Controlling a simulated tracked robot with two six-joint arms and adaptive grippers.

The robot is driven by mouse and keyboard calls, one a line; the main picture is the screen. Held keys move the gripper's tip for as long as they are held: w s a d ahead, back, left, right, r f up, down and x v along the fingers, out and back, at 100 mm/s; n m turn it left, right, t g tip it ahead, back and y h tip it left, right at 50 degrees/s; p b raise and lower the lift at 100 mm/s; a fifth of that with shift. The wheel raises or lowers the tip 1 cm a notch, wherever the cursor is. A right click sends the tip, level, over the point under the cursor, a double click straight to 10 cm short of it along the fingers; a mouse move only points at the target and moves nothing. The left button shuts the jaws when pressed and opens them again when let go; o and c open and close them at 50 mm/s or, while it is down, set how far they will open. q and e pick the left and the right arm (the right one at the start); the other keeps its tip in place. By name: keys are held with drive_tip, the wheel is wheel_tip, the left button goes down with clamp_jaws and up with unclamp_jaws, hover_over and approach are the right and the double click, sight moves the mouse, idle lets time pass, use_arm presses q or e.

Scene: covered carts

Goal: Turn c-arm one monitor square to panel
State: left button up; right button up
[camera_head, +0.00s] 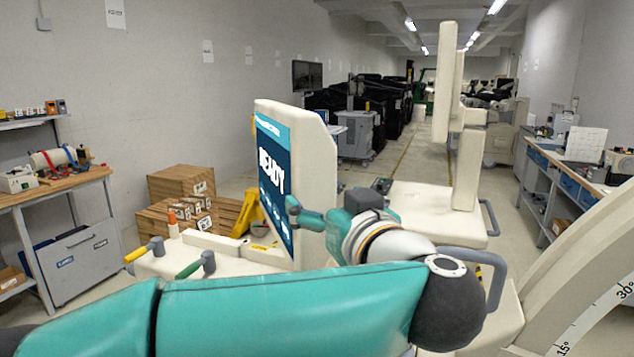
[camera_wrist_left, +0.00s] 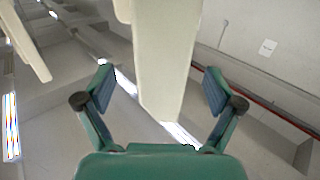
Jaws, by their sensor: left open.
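My left gripper (camera_head: 300,212) is at the monitor's lower near edge, one finger in front of the screen; the other finger is not clear there. In the left wrist view my open gripper (camera_wrist_left: 158,92) has a finger on each side of a cream slab (camera_wrist_left: 165,60), with gaps on both sides. The cart's panel (camera_head: 225,248) has yellow and green levers at left. My right gripper is not in view.
A second cream unit with a tall slab (camera_head: 447,85) stands behind to the right. A curved, degree-marked cream arc (camera_head: 585,290) is at the right front. Workbenches line both sides.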

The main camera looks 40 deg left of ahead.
use_arm(q)
drive_tip(key=p+x, duration=0.1)
drive_tip(key=x, duration=0.6)
drive_tip(key=shift+w+a, duration=0.15)
drive_tip(key=shift+a, duration=0.1)
drive_tip(key=shift+c, duration=0.4)
